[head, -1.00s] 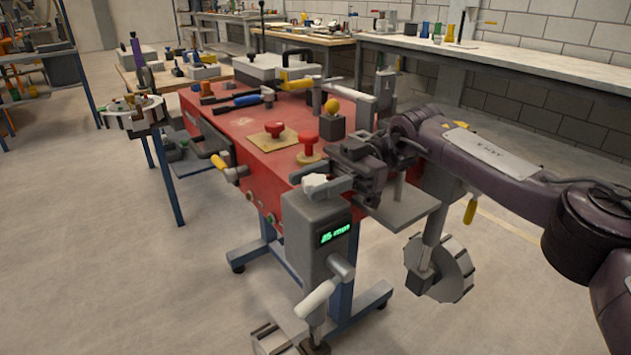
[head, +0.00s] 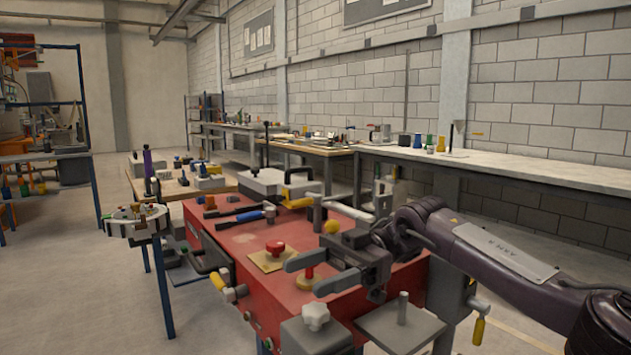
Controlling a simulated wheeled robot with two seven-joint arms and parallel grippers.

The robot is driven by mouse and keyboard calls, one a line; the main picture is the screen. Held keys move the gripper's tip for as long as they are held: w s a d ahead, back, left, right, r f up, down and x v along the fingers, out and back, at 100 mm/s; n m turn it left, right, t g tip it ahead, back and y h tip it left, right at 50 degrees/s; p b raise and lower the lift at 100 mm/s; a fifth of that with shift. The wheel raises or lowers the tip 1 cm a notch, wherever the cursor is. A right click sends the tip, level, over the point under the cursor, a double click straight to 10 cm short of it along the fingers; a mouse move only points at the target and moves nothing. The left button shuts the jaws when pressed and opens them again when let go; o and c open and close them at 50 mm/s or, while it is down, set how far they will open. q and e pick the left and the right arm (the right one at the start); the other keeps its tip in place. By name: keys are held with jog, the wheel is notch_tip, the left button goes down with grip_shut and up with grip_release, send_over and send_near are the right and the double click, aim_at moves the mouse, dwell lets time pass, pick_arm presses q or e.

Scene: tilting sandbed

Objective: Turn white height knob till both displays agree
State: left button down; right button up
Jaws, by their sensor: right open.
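The white star-shaped height knob (head: 316,317) sits on top of a grey housing (head: 302,338) at the bottom edge of the head view. My right gripper (head: 304,277) is open, its two grey fingers pointing left. It appears above and behind the knob in the picture, apart from it, with nothing between the fingers that I can see held. A red knob on a yellow disc (head: 308,280) shows between and behind the fingers. Neither display is visible now; the housing's front face is cut off below the picture. My left gripper is not in view.
The red table (head: 240,240) carries a red button on a tan plate (head: 274,256), a blue-handled tool (head: 250,215) and a yellow ball (head: 332,227). A grey plate with a peg (head: 390,330) lies right of the housing. Workbenches line the wall.

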aim_at(316, 309)
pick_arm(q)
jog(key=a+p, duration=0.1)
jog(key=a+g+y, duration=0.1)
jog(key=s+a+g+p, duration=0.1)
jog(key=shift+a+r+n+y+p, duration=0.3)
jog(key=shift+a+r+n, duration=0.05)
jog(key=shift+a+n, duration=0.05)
pick_arm(e)
notch_tip(316, 309, up, 14)
jog(key=shift+f, duration=0.25)
